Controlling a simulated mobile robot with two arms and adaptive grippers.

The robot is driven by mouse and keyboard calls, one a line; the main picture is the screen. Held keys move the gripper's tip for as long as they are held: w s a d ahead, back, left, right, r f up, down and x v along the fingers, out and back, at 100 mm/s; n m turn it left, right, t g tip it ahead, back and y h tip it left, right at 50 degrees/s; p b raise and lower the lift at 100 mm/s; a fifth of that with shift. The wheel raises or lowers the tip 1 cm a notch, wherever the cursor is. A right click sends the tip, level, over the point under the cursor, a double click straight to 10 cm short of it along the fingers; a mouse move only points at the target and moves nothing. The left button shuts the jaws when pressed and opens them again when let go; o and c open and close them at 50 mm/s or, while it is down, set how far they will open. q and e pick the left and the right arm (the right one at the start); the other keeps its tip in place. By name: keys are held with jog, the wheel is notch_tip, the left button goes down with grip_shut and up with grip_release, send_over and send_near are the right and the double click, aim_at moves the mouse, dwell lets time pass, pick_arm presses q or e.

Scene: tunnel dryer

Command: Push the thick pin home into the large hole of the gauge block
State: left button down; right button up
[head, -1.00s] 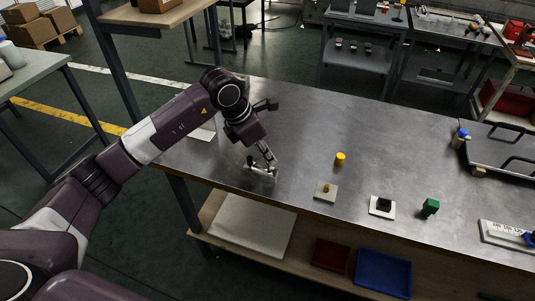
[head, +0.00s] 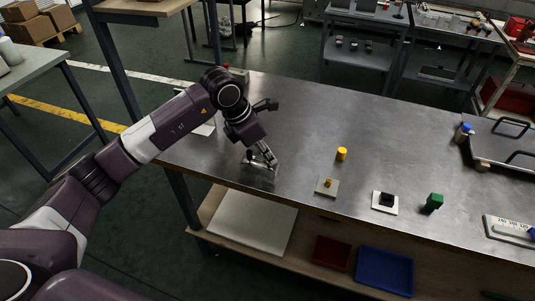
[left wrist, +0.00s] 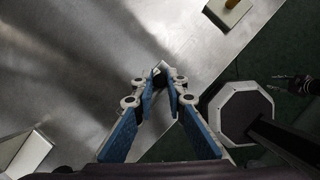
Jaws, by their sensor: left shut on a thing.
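My left gripper (head: 268,162) is low over the near left part of the metal table. In the left wrist view (left wrist: 160,92) its fingers are close together, shut on a small dark thing (left wrist: 158,79) that they mostly hide. I cannot tell whether this is the thick pin. A pale piece shows at the fingertips, too small to make out. I cannot clearly identify the gauge block.
On the table (head: 300,115) stand a yellow cylinder (head: 341,154), a white plate (head: 377,206) with a black block (head: 387,199), and a green block (head: 434,202).

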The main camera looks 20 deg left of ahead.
pick_arm(q)
jog(key=c, duration=1.8)
grip_release()
jog(key=shift+c, duration=0.2)
jog(key=v, duration=1.2)
jog(key=shift+d, duration=0.1)
